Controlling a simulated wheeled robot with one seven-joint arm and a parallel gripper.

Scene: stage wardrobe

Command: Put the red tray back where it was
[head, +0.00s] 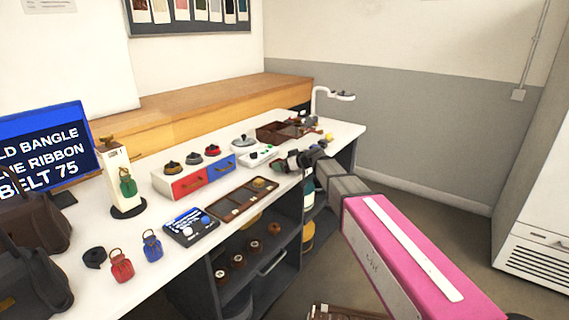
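A low white box (162,181) on the white counter has a red front (190,184) and a blue front (222,169) side by side, both flush with it. The red front is the only plainly red tray-like part I can make out. A dark reddish-brown open tray (272,134) stands farther back on the counter, with small items near its right end. My gripper (296,161) is over the counter's front edge, right of the white box and in front of the brown tray. It is small and dark here, so its fingers and anything between them cannot be made out.
A compartmented brown tray (241,199) and a dark panel (191,227) lie near the counter's front edge. Small red (121,266) and blue (152,246) bags stand at the left. Floor at the right is clear.

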